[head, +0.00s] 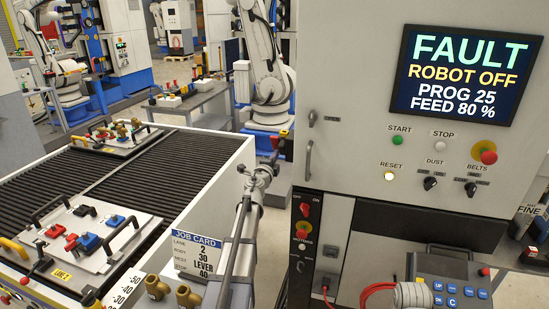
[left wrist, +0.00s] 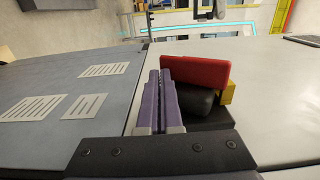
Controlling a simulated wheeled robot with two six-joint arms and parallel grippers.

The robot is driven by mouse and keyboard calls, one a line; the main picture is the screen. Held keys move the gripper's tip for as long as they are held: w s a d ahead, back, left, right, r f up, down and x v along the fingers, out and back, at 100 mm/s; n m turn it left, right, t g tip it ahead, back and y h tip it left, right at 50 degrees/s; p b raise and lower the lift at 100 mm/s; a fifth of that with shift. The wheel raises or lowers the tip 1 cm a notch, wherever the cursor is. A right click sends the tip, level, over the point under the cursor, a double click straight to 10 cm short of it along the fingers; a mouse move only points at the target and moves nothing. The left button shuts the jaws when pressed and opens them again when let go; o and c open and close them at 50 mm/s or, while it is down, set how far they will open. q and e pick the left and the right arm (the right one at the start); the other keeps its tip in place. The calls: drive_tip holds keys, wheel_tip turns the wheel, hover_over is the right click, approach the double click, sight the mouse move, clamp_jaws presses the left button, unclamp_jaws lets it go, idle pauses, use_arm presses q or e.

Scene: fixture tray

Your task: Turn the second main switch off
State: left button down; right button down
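On the grey cabinet, a red and yellow switch (head: 303,230) stands by the words ON, OFF and MOTORS; a similar red knob (head: 305,209) is just above it. My left gripper (head: 274,157) is at the cabinet's left edge, up and left of these switches. In the left wrist view its two purple fingers (left wrist: 159,98) lie together, with nothing visible between them. Right beside them is a red handle (left wrist: 195,70) on a black body with a yellow part; whether the fingers touch it I cannot tell.
The screen (head: 466,75) reads FAULT, ROBOT OFF. Buttons and black knobs sit below it. A job card (head: 200,252) and a conveyor (head: 165,185) with fixture trays are at left. A pendant (head: 452,293) and red cable (head: 372,291) are at lower right.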

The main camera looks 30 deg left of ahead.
use_arm(q)
drive_tip(key=w, duration=0.2)
drive_tip(key=shift+w+a+f, duration=0.35)
drive_tip(key=shift+w+a, duration=0.05)
drive_tip(key=shift+d, duration=0.1)
idle(0.5)
drive_tip(key=shift+b, duration=0.35)
idle(0.7)
